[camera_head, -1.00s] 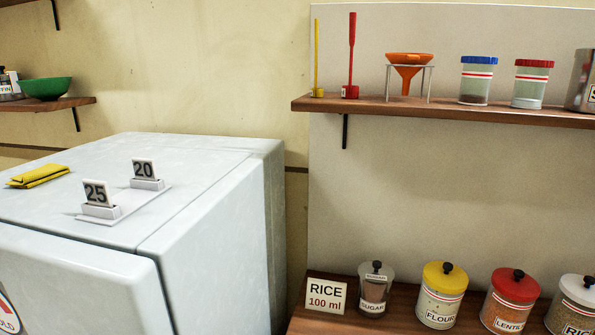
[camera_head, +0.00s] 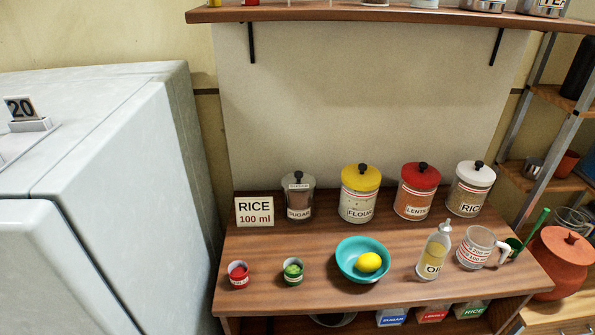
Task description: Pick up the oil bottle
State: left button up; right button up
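The oil bottle (camera_head: 433,252) is a clear bottle with yellowish oil, a pale narrow spout and a label of which "OI" can be read. It stands upright on the wooden counter (camera_head: 330,237), right of centre in the head view. A teal bowl with a lemon is to its left and a clear measuring jug (camera_head: 477,247) is close on its right. Neither of my grippers shows in the head view.
Sugar, flour (camera_head: 360,194), lentil and rice jars stand along the back. The teal bowl (camera_head: 347,258) and two small cups (camera_head: 293,272) are left of the bottle. A shelf (camera_head: 390,14) hangs above. A fridge (camera_head: 95,180) stands left; a terracotta pot (camera_head: 561,262) stands right.

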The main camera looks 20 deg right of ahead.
aim_at(438, 244)
jog(key=z, duration=0.5)
jog(key=i+l+z, duration=0.1)
jog(key=z, duration=0.85)
